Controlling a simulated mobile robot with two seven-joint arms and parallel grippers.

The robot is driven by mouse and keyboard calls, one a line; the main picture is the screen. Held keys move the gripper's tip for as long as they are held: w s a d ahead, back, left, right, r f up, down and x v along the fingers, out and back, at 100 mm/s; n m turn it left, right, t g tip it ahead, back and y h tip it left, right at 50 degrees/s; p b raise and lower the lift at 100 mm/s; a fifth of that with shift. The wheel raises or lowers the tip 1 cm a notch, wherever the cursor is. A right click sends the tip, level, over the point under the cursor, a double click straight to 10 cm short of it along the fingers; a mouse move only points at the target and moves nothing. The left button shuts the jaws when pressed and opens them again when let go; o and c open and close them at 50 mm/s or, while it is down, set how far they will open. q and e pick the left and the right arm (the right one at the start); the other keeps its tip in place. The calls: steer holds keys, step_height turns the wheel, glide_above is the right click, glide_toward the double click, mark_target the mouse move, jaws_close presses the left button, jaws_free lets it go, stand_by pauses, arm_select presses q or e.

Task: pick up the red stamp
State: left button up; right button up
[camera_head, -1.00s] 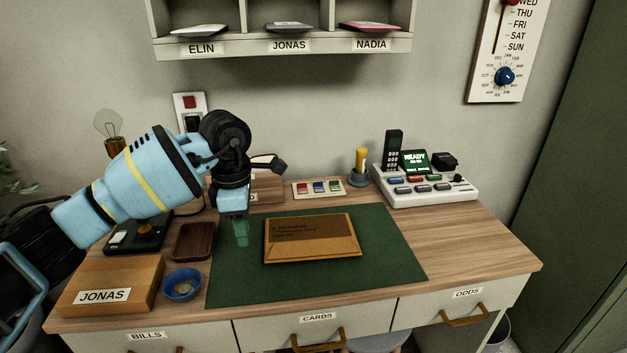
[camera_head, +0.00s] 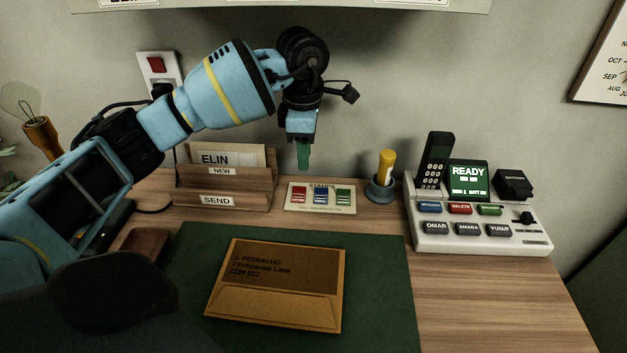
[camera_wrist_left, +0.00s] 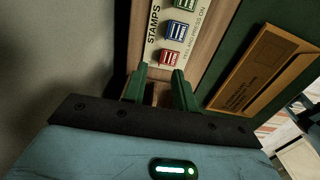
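The red stamp (camera_head: 299,194) sits at the left end of a white stamp card (camera_head: 321,210) at the back of the desk, beside a blue stamp (camera_head: 321,196) and a green stamp (camera_head: 343,197). My left gripper (camera_head: 303,166) points down, above and behind the card in the head view. In the left wrist view its two green fingers (camera_wrist_left: 161,84) are spread apart with nothing between them. The red stamp (camera_wrist_left: 169,57) shows just beyond the fingertips there, apart from them. My right gripper is not in view.
A wooden letter holder (camera_head: 224,194) stands left of the card. A yellow-topped item in a blue-grey cup (camera_head: 381,190) and a white phone console (camera_head: 480,236) stand to the right. A brown envelope (camera_head: 275,283) lies on the green mat (camera_head: 383,287) in front.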

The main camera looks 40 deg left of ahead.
mark_target(300, 192)
arm_select(q)
steer(key=shift+s+f, duration=0.25)
steer(key=shift+f, duration=1)
steer(key=f, duration=0.2)
steer(key=a+f, duration=0.1)
steer(key=f, duration=0.1)
steer(key=shift+s, duration=0.3)
steer(key=shift+f, duration=0.6)
steer(key=shift+c, duration=0.5)
jaws_close()
